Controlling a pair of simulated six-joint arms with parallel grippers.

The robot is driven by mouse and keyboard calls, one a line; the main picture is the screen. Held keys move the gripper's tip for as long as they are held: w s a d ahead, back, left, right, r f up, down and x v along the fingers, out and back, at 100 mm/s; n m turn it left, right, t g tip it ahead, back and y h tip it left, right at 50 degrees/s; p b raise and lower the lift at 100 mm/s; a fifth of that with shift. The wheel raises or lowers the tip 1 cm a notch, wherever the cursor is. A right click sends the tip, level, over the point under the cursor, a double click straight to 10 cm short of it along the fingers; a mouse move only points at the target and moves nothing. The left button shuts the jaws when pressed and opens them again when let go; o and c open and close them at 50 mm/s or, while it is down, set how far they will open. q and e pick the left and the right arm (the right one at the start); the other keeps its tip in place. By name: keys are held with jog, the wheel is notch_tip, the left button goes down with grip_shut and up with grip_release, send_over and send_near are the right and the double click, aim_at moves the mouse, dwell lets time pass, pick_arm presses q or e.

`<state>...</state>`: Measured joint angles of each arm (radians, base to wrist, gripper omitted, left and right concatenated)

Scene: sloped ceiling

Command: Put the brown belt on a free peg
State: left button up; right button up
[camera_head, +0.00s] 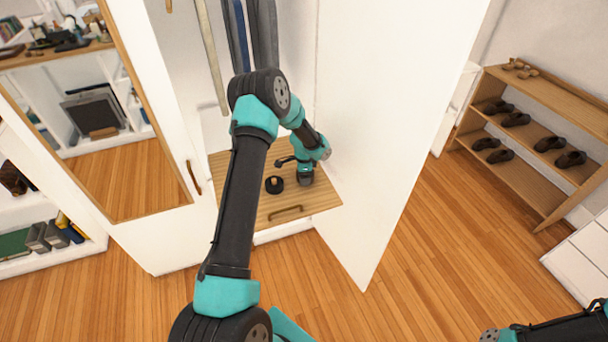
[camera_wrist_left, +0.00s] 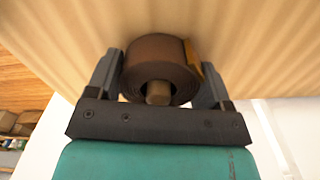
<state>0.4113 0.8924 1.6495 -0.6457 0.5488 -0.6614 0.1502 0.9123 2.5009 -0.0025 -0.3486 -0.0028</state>
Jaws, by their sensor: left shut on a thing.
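The brown belt (camera_wrist_left: 150,62) is a tight coil between the two fingers of my left gripper (camera_wrist_left: 160,85) in the left wrist view. A short tan stub, like a peg (camera_wrist_left: 158,93), shows at the middle of the coil; I cannot tell how far the coil is over it. In the head view my left gripper (camera_head: 305,178) is low over the wooden board (camera_head: 240,180), and the brown belt is not clearly visible there. A black coil (camera_head: 274,187) sits on the board just left of the gripper, with a tan tip at its centre. My right gripper is out of view.
A white door panel (camera_head: 390,110) stands close on the right of the board. A mirrored door (camera_head: 100,130) is on the left. Long strips (camera_head: 263,35) hang above. A shoe rack (camera_head: 540,130) stands far right. The floor (camera_head: 430,260) in front is clear.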

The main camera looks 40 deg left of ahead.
pick_arm(q)
jog(key=o, duration=1)
jog(key=shift+r, duration=0.1)
notch_tip(320, 180, up, 17)
jog(key=shift+r, duration=0.15)
jog(key=s+d+f+n+h, duration=0.2)
jog(key=s+d+f, duration=0.2)
jog(key=d+f, duration=0.4)
jog(key=s+d+f+n+h, duration=0.15)
jog(key=s+d+f, duration=0.25)
jog(key=d+f, duration=0.4)
jog(key=s+d+f+n, duration=0.2)
jog(key=s+d, duration=0.4)
jog(key=s, duration=0.3)
jog(key=s+d+f+n, duration=0.2)
jog(key=s+d+n, duration=0.3)
jog(key=s, duration=0.3)
jog(key=shift+s+d+f+t, duration=0.3)
jog(key=shift+s+d+t, duration=0.1)
jog(key=shift+d, duration=0.4)
